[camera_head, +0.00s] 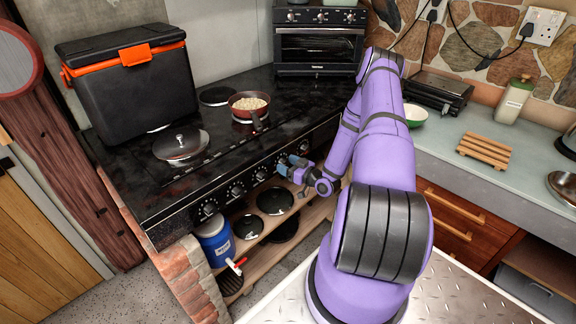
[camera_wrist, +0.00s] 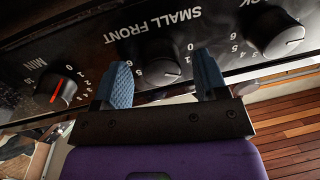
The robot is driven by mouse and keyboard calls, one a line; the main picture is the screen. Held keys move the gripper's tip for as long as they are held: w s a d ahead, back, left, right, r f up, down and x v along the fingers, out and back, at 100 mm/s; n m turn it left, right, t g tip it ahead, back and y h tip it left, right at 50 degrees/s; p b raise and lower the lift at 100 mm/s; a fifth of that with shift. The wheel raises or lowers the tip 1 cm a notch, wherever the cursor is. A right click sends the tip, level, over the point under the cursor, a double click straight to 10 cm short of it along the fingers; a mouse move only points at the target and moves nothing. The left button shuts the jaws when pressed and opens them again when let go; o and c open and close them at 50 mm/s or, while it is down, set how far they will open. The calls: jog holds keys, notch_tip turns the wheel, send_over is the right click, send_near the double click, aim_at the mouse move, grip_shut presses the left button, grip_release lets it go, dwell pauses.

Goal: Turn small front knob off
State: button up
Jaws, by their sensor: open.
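The small front knob (camera_wrist: 160,70) is a dark round knob on the black stove panel. In the wrist view the panel shows upside down, with the label "SMALL FRONT" beside this knob. My gripper (camera_wrist: 163,80) is open, with one blue finger on each side of the knob. I cannot tell whether the fingers touch it. In the head view my gripper (camera_head: 289,166) is at the stove's front panel, and the knob there is hidden behind it.
In the wrist view a knob with a red mark (camera_wrist: 55,92) is on the left and another dark knob (camera_wrist: 275,35) on the right. A pan with food (camera_head: 249,103) and a lid (camera_head: 181,144) are on the stovetop (camera_head: 215,125). A blue container (camera_head: 215,240) stands below.

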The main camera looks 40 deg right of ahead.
jog(key=c, duration=0.9)
jog(key=shift+n, duration=0.3)
jog(key=shift+n+g, duration=0.3)
jog(key=shift+n, duration=2.3)
jog(key=o, duration=0.9)
